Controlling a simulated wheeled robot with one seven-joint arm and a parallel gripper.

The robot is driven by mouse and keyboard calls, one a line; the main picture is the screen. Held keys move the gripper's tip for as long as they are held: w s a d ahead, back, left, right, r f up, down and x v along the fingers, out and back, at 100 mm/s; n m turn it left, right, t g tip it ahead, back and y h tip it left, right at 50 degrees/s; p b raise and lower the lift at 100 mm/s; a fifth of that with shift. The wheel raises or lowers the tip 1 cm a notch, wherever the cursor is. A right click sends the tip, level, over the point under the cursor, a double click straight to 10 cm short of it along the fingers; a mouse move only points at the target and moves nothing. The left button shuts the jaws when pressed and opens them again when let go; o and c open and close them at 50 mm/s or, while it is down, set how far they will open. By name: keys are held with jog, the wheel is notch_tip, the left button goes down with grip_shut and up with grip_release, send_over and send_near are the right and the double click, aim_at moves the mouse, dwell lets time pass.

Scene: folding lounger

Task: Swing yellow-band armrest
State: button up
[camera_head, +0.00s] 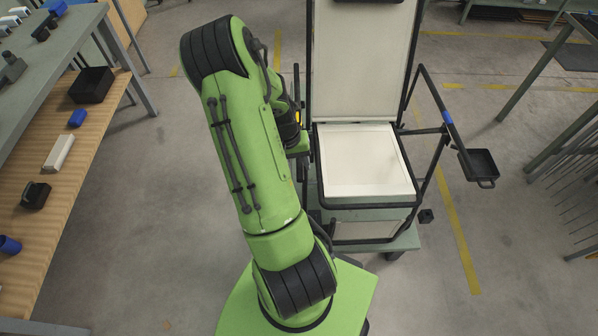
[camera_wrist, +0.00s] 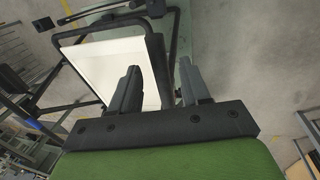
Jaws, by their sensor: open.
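The folding lounger has a white seat (camera_head: 365,160) and a tall white backrest (camera_head: 362,60). The yellow-band armrest is at its left side; its yellow band (camera_head: 298,117) shows as a small patch beside my wrist, and my arm hides much of the rest. In the wrist view the white seat (camera_wrist: 105,70) lies left of centre, and a dark bar (camera_wrist: 155,60), apparently this armrest, runs between my fingers. My gripper (camera_wrist: 161,80) is open, with one finger on each side of the bar. I cannot tell whether either finger touches it.
The right armrest has a blue band (camera_head: 447,117) and a black tray (camera_head: 480,163) at its end. A wooden-shelved workbench (camera_head: 60,180) stands at the left. The floor right of the lounger is mostly clear, with a metal rack (camera_head: 570,130) farther right.

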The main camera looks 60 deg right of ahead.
aim_at(299, 169)
jog(key=f, duration=0.4)
jog(key=shift+s+d+f, duration=0.1)
jog(key=shift+s+d, duration=0.15)
jog(key=shift+s, duration=0.15)
grip_shut()
